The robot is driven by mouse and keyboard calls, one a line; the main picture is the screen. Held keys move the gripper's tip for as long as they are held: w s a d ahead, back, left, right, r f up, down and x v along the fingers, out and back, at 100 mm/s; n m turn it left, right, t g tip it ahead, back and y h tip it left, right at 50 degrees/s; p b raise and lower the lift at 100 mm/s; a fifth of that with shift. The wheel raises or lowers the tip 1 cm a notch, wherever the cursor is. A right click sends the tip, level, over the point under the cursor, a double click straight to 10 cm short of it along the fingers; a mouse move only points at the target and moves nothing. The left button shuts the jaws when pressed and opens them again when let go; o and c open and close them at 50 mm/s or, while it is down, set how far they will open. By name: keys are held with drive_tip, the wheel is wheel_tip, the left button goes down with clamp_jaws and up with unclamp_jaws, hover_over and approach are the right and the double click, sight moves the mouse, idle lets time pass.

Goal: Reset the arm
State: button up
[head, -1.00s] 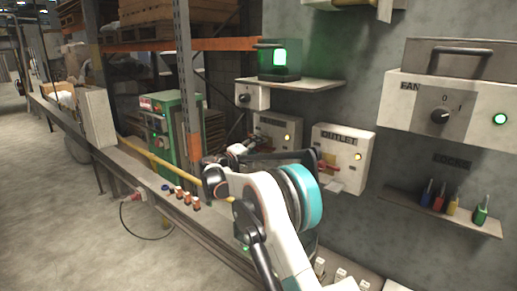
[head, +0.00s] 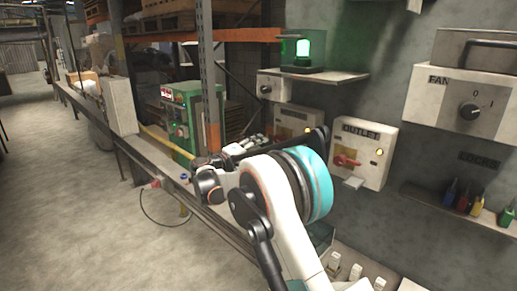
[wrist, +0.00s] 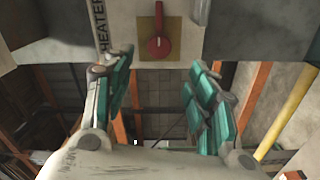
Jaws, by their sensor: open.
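My arm (head: 262,195), white with a teal ring, is bent in the middle of the head view, in front of the wall. In the wrist view my gripper (wrist: 162,62) has its two teal-padded fingers well apart, with nothing between them. Beyond the fingers is the heater box (wrist: 125,12), with a red lever (wrist: 158,44) on a yellowish plate. The lever is apart from the fingers. In the head view the gripper is small and partly hidden by the arm. The heater box (head: 292,118) shows there behind the arm, partly covered.
The outlet box (head: 366,140) with a red handle is right of my arm. A fan box (head: 447,101) and a lock shelf (head: 425,198) are farther right. A shelf with a green lamp (head: 303,50) is above. A green machine (head: 188,108) stands left; open floor (head: 80,210) lies at left.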

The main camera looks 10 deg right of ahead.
drive_tip(key=s+d+r+m+g+y+b, duration=0.15)
drive_tip(key=s+d, duration=0.25)
drive_tip(key=s, duration=0.4)
drive_tip(key=s+d+r+g+y, duration=0.1)
drive_tip(key=s+d+y, duration=0.2)
drive_tip(key=s+d, duration=0.3)
drive_tip(key=s+d+r+m+g+y+b, duration=0.1)
drive_tip(key=s+d+g+y, duration=0.15)
drive_tip(key=s, duration=0.65)
drive_tip(key=s+a+f+y+b, duration=0.1)
drive_tip(key=s+f, duration=0.3)
drive_tip(key=s, duration=0.6)
drive_tip(key=s+a+f+m+y+b, duration=0.1)
drive_tip(key=s+f+y, duration=0.2)
drive_tip(key=s, duration=0.7)
drive_tip(key=s+a+f+m+y+b, duration=0.1)
drive_tip(key=s+f+y, duration=0.2)
drive_tip(key=s+f, duration=0.3)
drive_tip(key=s, duration=0.4)
drive_tip(key=shift+a+f+t, duration=0.25)
drive_tip(key=shift+f+t, duration=0.1)
drive_tip(key=shift+t, duration=0.05)
drive_tip(key=shift+m, duration=0.25)
